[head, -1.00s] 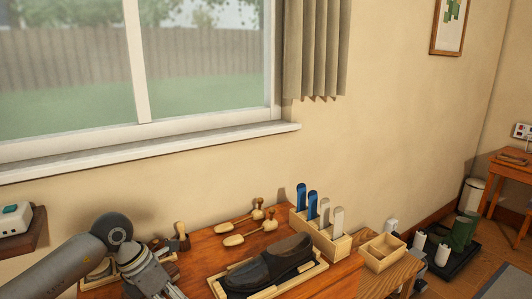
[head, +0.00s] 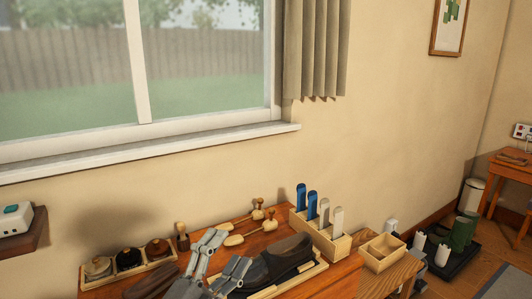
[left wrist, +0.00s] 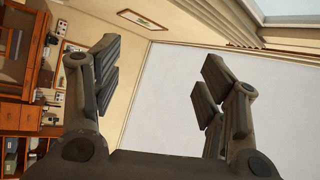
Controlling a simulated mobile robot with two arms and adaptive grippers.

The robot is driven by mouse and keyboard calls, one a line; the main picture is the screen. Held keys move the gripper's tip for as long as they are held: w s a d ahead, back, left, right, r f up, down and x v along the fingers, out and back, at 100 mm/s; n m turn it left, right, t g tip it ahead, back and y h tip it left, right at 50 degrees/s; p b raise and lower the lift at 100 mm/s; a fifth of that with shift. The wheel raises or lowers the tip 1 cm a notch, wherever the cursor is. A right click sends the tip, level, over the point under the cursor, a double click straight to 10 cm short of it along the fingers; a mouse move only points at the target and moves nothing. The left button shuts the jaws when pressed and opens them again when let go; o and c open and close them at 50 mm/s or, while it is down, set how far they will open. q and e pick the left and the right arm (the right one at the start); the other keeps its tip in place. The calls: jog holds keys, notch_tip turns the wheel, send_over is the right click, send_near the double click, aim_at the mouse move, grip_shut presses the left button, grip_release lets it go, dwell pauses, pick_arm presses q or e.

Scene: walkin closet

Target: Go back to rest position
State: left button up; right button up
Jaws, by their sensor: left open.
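My left gripper (head: 222,262) is in the lower middle of the head view, in front of the wooden table (head: 335,284). Its fingers point up and are spread. It also shows in the left wrist view (left wrist: 157,80), open, with only wall and ceiling between its fingers. A dark shoe (head: 290,258) sits in a light wooden tray (head: 318,266) just right of the gripper, partly hidden by it. A second dark shoe (head: 152,284) shows to the left of the gripper. My right gripper is not in view.
A box with round brushes (head: 130,258) stands at the table's left. Wooden shoe trees (head: 245,232) lie at the back. A wooden holder (head: 328,242) carries blue and white upright pieces. The window sill is above.

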pick_arm(q)
jog(key=s+a+f+n+g+y, duration=0.3)
jog(key=a+f+n+y, duration=0.35)
jog(key=f, duration=0.25)
jog(key=s+a+f+n+g+y, duration=0.25)
jog(key=a+f+n+y, duration=0.3)
jog(key=f+n, duration=0.35)
jog(key=s+f+n+g, duration=0.1)
jog(key=s+f+g, duration=0.5)
jog(key=s, duration=0.5)
jog(key=s+f+n+g, duration=0.2)
jog(key=s+f+g, duration=0.2)
jog(key=s+f, duration=0.45)
notch_tip(320, 180, down, 23)
jog(key=s+g, duration=0.1)
jog(key=s, duration=0.2)
jog(key=s+a+f, duration=0.1)
jog(key=s+f, duration=0.7)
jog(key=f, duration=0.1)
jog(key=s+a+f+g, duration=0.1)
jog(key=s+a+f, duration=0.1)
jog(key=s+f, duration=0.6)
jog(key=shift+s+a+f+m+h, duration=0.25)
jog(key=shift+s+f+m+h, duration=0.1)
jog(key=shift+f, duration=0.1)
jog(key=shift+g, duration=0.25)
